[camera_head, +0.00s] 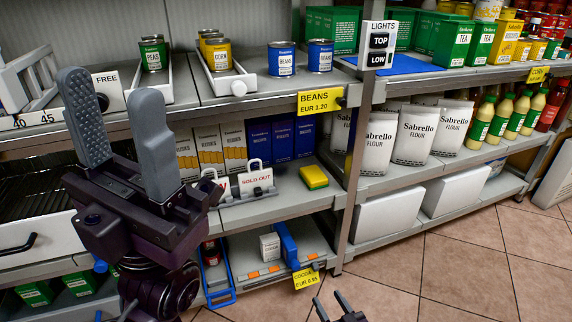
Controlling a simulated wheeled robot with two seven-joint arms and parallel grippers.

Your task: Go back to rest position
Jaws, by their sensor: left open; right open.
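My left gripper (119,108) is large in the left foreground. Its two grey fingers point up and stand wide apart, with nothing between them. It is in front of the shelves and hides part of the left side. My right gripper (331,300) shows only at the bottom edge, low over the tiled floor. Its two dark fingers are apart and empty. Most of the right arm is out of the picture.
A shelf unit (275,103) with cans, boxes and a yellow sponge (313,177) stands close to the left gripper. Flour bags (412,137) and bottles stand on the right shelves. The tiled floor (450,270) at the lower right is clear.

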